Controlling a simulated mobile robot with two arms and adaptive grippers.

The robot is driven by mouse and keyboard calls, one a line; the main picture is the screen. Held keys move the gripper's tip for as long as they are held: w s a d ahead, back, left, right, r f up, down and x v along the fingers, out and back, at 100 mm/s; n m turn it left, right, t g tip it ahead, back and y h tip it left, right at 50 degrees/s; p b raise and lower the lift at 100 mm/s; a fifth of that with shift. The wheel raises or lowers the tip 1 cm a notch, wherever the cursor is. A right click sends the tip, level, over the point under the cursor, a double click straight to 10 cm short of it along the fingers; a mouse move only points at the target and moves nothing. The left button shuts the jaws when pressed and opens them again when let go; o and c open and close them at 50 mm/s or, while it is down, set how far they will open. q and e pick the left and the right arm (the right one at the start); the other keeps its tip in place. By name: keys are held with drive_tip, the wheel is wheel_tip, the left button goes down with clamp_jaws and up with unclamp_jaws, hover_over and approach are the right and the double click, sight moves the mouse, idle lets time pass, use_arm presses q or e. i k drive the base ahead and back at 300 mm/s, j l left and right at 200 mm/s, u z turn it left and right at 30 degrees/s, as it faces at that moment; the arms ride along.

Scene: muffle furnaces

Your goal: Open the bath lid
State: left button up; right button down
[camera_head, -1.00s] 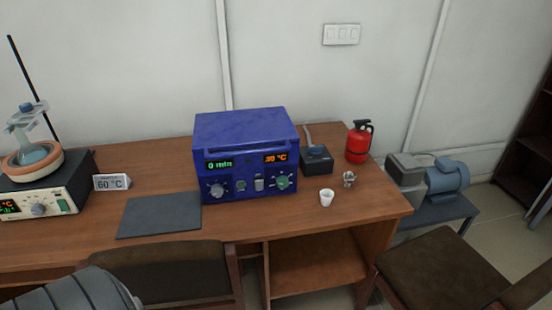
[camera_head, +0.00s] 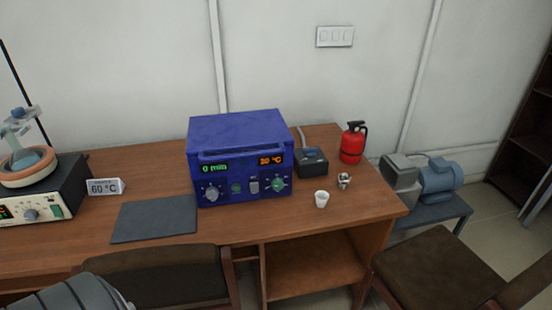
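The bath is a blue box (camera_head: 238,160) on the wooden desk, with its blue lid (camera_head: 238,130) lying flat and closed on top. A long blue handle bar (camera_head: 240,153) runs along the lid's front edge. The front panel shows green "0 min" and orange "20 °C" displays above knobs and a switch. Neither gripper is in the view. Only a grey rounded part of my own body shows at the bottom left.
A dark mat (camera_head: 154,219) lies left of the bath, near a "60 °C" sign (camera_head: 105,187) and a heater with a flask (camera_head: 27,160). A white cup (camera_head: 321,199), small metal item (camera_head: 344,181), black box (camera_head: 311,160) and red extinguisher (camera_head: 353,143) stand right. Chairs (camera_head: 160,277) (camera_head: 440,267) stand in front.

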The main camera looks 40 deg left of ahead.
sight(240, 130)
drive_tip(key=u, duration=1.4)
